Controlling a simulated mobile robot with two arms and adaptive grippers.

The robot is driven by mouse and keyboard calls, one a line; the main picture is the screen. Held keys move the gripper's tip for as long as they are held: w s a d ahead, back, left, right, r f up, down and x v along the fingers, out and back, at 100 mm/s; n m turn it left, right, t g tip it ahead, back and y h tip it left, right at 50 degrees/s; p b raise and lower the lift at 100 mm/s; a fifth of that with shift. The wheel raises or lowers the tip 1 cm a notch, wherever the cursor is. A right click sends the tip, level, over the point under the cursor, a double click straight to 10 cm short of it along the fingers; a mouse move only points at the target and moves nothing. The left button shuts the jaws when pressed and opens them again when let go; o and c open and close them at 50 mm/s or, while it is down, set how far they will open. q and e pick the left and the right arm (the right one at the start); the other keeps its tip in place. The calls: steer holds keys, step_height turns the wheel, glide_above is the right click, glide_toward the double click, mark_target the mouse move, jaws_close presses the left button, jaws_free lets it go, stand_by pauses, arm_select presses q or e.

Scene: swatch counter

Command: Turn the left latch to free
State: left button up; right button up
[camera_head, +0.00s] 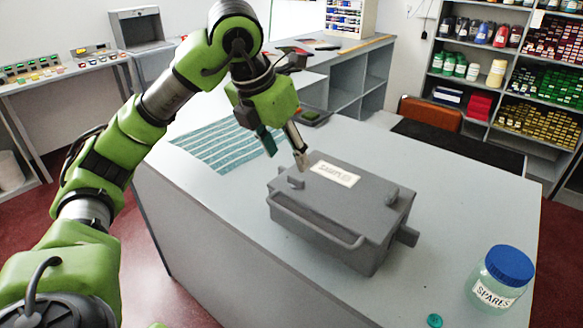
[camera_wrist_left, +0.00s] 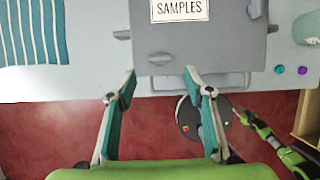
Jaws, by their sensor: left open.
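A grey case (camera_head: 325,235) with a SAMPLES label (camera_head: 335,173) stands on the counter. The left latch (camera_head: 297,182) is a small grey tab on the left part of its lid; the right latch (camera_head: 391,198) is on the lid's other side. My left gripper (camera_head: 287,152) is open and empty above the case's back left, one fingertip close above the lid near the left latch; contact cannot be told. In the left wrist view its fingers (camera_wrist_left: 160,86) are spread, with the case (camera_wrist_left: 205,38) beyond. My right gripper (camera_wrist_left: 242,117) seems to show small there, its jaws unclear.
A jar labelled SPARES (camera_head: 498,280) with a blue lid stands at the right, near a teal disc (camera_head: 434,320). A striped cloth (camera_head: 222,145) lies left of the case. A dark mat (camera_head: 455,148) lies behind. The counter front left of the case is clear.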

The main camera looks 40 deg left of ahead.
arm_select(q)
steer(key=shift+v, duration=2.1)
